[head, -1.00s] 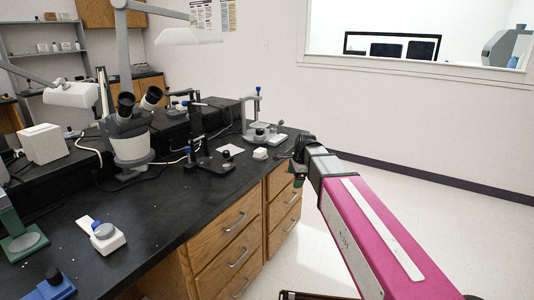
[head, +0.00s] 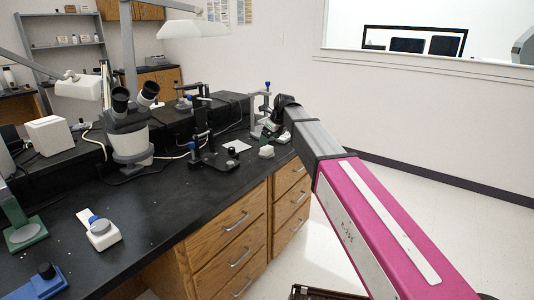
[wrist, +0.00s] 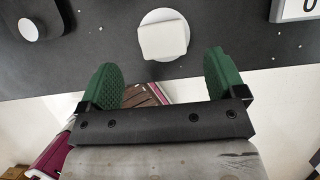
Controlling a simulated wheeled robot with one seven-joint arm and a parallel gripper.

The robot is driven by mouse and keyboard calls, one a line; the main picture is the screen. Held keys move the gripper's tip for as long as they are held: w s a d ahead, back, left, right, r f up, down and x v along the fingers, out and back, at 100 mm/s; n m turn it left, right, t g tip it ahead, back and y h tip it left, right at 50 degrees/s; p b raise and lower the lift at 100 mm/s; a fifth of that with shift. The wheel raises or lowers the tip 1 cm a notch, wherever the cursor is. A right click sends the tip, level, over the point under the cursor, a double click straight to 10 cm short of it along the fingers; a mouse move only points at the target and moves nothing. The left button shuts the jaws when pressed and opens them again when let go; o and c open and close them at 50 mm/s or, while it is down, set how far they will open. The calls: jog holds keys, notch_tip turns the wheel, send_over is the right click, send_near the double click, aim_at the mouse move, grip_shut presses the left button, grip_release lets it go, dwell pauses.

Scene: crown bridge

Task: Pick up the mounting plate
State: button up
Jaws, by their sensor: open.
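The white piece that looks like the mounting plate (head: 266,152) sits on the black bench near its right front edge. In the wrist view it is a round white disc with a squarish white top (wrist: 163,40), just beyond the fingertips and centred between them. My gripper (head: 268,132) is over the bench's right end, close to this piece in the head view. Its two green fingers (wrist: 163,68) are spread apart with nothing between them. I cannot tell the exact height of the fingers above the bench.
A microscope (head: 130,130) stands farther left. A pale instrument (wrist: 297,9) is at the upper right in the wrist view. The front bench top (head: 165,210) is mostly clear.

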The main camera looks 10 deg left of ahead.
aim_at(267, 148)
jog(key=x, duration=0.6)
jog(key=shift+w+f, duration=0.15)
jog(key=shift+f, duration=0.25)
jog(key=c, duration=1.1)
